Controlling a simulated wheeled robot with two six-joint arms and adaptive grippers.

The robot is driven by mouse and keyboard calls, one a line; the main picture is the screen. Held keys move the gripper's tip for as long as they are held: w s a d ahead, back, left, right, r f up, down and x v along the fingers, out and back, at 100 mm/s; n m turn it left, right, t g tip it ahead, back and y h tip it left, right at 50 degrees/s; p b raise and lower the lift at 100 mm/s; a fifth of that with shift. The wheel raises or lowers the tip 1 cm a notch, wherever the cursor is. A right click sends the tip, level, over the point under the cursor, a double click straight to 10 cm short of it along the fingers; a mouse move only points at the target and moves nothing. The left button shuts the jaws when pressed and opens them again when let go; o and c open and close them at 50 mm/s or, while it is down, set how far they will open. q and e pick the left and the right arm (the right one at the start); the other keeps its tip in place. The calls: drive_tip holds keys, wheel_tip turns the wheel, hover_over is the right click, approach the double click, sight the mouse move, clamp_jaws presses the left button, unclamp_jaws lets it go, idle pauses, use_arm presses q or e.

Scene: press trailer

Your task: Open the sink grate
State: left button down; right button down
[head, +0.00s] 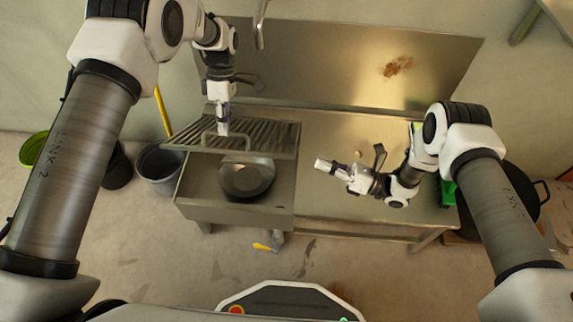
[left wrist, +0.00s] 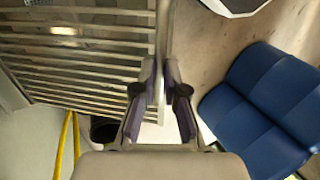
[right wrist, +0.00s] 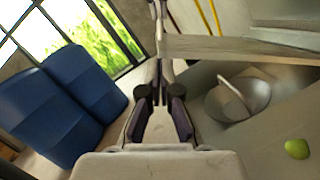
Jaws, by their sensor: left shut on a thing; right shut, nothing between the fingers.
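The sink grate (head: 265,138) is a slatted metal panel with a loop handle (head: 243,142). It is tilted up over the back part of the sink basin (head: 210,212), and the front of the basin is uncovered. My left gripper (head: 222,130) is at the grate near the handle. In the left wrist view my left gripper (left wrist: 160,82) is shut on a thin metal bar of the grate, with the slats (left wrist: 85,60) to the left; whether the bar is handle or rim is unclear. My right gripper (head: 320,164) is shut and empty above the counter, right of the basin.
A pan (head: 247,178) sits in the basin. A green round thing (right wrist: 297,148) shows in the right wrist view. A faucet (head: 260,25) is behind the sink. A grey bucket (head: 158,167) stands left; a dark pot (head: 520,192) is at right. The counter middle (head: 320,130) is clear.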

use_arm(q)
drive_tip(key=shift+w+f, duration=0.15)
drive_tip(key=shift+w, duration=0.15)
use_arm(e)
drive_tip(key=s+f+g, duration=0.1)
drive_tip(key=s+f, duration=0.4)
drive_tip(key=f, duration=0.1)
use_arm(q)
drive_tip(key=shift+d, duration=0.1)
use_arm(e)
drive_tip(key=w+a+r, duration=0.4)
drive_tip(key=a+r, duration=0.1)
drive_tip(key=a, duration=0.5)
drive_tip(key=shift+w, duration=0.2)
